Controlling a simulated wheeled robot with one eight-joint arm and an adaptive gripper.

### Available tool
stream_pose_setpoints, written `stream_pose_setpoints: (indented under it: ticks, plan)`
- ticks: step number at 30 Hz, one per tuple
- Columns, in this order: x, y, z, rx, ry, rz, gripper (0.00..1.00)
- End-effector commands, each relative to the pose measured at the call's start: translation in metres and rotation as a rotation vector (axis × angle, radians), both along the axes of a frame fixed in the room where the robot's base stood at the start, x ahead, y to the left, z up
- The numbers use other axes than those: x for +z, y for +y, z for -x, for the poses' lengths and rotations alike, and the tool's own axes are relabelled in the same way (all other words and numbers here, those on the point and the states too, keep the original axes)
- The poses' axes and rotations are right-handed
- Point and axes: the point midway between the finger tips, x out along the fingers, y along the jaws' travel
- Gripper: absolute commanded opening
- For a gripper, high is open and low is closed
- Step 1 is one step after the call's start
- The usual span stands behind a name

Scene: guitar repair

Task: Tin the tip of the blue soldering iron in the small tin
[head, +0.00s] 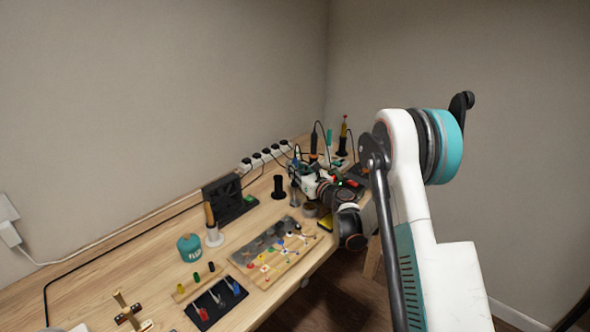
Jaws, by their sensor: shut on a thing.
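My gripper (298,180) is small and partly hidden by my own wrist, over the right part of the bench. It is shut on a thin upright tool with a bluish upper part, which looks like the blue soldering iron (296,158). The iron's tip is too small to make out. A small round grey-brown tin (310,209) stands on the bench just below and right of the gripper. I cannot tell whether the tip touches it.
A black cylindrical stand (278,187) is left of the gripper. A dark fan unit (224,198) stands further left. A parts board (270,258), a teal canister (189,247) and a dark tool mat (216,304) lie nearer. A power strip (265,156) and other tools crowd the back.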

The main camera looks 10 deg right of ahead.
Motion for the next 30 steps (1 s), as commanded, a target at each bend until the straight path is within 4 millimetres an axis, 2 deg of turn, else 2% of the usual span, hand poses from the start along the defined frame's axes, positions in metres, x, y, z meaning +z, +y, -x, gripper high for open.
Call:
stream_pose_setpoints:
  ticks: [10, 30]
  plan:
    - [0.004, 0.000, 0.000, 0.000, 0.000, 0.000, 0.00]
    - [0.052, 0.000, 0.000, 0.000, 0.000, 0.000, 0.00]
